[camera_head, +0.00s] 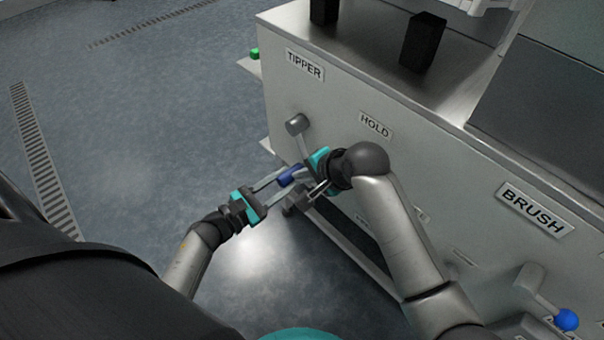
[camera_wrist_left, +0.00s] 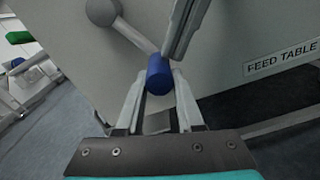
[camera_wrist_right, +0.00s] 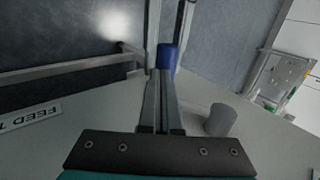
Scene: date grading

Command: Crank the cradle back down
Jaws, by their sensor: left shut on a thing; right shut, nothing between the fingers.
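The tipper crank's grey hub (camera_head: 297,124) sticks out of the machine's side panel below the TIPPER label, with its arm slanting downward. The crank's blue handle (camera_head: 290,175) is at the arm's lower end. My left gripper (camera_head: 284,180) is shut on the blue handle, one finger on each side, as the left wrist view shows at the handle (camera_wrist_left: 159,74). My right gripper (camera_wrist_right: 161,82) is shut and empty, its fingertips close against the handle (camera_wrist_right: 167,57); whether they touch it I cannot tell. The cradle is not recognisable in these views.
The HOLD label (camera_head: 375,125) is on the panel above my right wrist. A lever with a blue ball (camera_head: 566,319) sits under the BRUSH label (camera_head: 535,209) at the right. A green knob (camera_head: 254,53) is at the machine's far corner. Open floor (camera_head: 150,140) lies at the left.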

